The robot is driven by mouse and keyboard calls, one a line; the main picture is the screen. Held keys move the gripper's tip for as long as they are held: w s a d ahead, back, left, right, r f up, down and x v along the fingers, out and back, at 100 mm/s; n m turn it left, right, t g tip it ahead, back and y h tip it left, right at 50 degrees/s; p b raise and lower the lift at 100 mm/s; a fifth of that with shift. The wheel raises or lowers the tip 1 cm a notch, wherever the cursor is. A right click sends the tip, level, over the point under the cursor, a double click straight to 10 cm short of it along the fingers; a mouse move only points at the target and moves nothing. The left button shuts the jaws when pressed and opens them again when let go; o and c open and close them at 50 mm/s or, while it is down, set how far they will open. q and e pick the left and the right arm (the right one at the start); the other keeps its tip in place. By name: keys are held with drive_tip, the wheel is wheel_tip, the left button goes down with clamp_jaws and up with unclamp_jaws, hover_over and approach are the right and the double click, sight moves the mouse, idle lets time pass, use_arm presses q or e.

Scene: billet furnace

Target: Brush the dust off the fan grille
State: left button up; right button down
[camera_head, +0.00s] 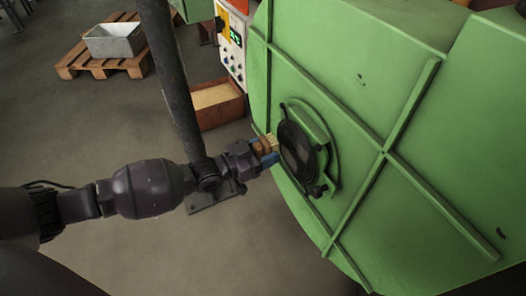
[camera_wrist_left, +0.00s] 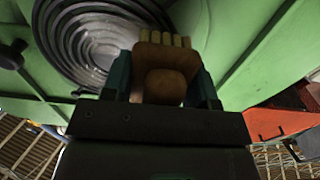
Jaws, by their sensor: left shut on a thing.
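The fan grille (camera_head: 297,150) is a dark round grille with a raised surround on the green furnace wall. Its rings fill the upper left of the left wrist view (camera_wrist_left: 85,40). My left gripper (camera_head: 264,152) is shut on a brush with a brown wooden handle (camera_wrist_left: 165,72) and pale yellow bristles (camera_wrist_left: 163,40). The bristles point toward the grille and are at or very near its edge. I cannot tell whether they touch it. Dust on the grille is hard to make out. My right gripper is not in view.
The green furnace body (camera_head: 360,60) has raised ribs and fills the right side. A dark post (camera_head: 170,80) stands behind my arm. A brown box (camera_head: 215,103) sits below a control panel (camera_head: 232,45). A pallet (camera_head: 75,62) carries a grey metal bin (camera_head: 114,40). The lower floor is clear.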

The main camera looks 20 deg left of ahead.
sight(289, 155)
use_arm(q)
drive_tip(key=shift+x, duration=1.05)
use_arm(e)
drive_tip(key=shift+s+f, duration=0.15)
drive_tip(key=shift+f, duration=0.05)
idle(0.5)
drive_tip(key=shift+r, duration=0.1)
use_arm(q)
drive_tip(key=shift+s+d+r, duration=0.2)
drive_tip(key=shift+s+d, duration=0.3)
drive_tip(key=shift+d, duration=0.1)
drive_tip(key=shift+s+d+p, duration=0.6)
drive_tip(key=shift+d, duration=0.05)
drive_tip(key=shift+s+d+f, duration=0.15)
drive_tip(key=shift+s+d, duration=0.1)
drive_tip(key=shift+d, duration=0.05)
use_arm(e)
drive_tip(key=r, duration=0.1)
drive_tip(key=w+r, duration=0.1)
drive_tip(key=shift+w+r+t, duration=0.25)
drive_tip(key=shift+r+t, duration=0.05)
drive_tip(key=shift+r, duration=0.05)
